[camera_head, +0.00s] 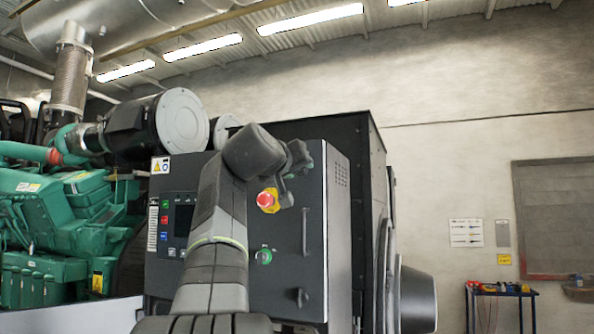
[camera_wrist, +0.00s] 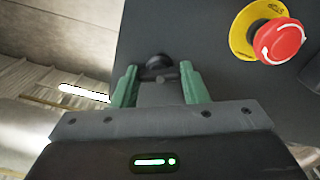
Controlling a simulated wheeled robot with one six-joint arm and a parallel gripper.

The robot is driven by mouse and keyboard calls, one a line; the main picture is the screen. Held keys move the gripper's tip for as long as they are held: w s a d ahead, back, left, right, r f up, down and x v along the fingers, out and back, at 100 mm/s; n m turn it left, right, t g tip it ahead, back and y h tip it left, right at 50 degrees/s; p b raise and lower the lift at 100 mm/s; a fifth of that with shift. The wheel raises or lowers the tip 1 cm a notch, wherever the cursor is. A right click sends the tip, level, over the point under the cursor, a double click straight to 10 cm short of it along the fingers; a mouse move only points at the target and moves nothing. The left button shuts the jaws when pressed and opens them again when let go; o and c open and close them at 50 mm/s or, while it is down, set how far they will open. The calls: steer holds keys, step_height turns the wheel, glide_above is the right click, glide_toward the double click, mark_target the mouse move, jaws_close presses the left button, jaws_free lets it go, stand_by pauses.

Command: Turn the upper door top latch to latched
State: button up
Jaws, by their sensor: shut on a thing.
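The grey control cabinet door (camera_head: 285,275) stands ahead, with a vertical handle (camera_head: 305,231) near its right edge. In the wrist view, the top latch (camera_wrist: 157,62) shows as a dark round knob with a grey lever, against the dark cabinet face. My gripper (camera_wrist: 159,78) has its two green fingers on either side of the lever, shut on it. In the head view, my gripper (camera_head: 299,160) is at the door's upper right and hides the latch. Whether the latch is turned to latched I cannot tell.
A red emergency stop (camera_head: 267,200) on a yellow plate sits just below my wrist; it also shows close by in the wrist view (camera_wrist: 278,41). A green button (camera_head: 263,256) and a lower latch (camera_head: 302,297) are further down. A green engine (camera_head: 60,225) stands left.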

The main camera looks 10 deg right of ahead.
steer(key=m, duration=0.4)
steer(key=shift+m+b, duration=0.3)
stand_by(0.3)
steer(key=o, duration=1)
steer(key=shift+a, duration=0.1)
steer(key=b+v, duration=0.3)
steer(key=v, duration=1)
steer(key=shift+s+a+b, duration=0.2)
steer(key=shift+s+b, duration=0.1)
steer(key=shift+b, duration=0.1)
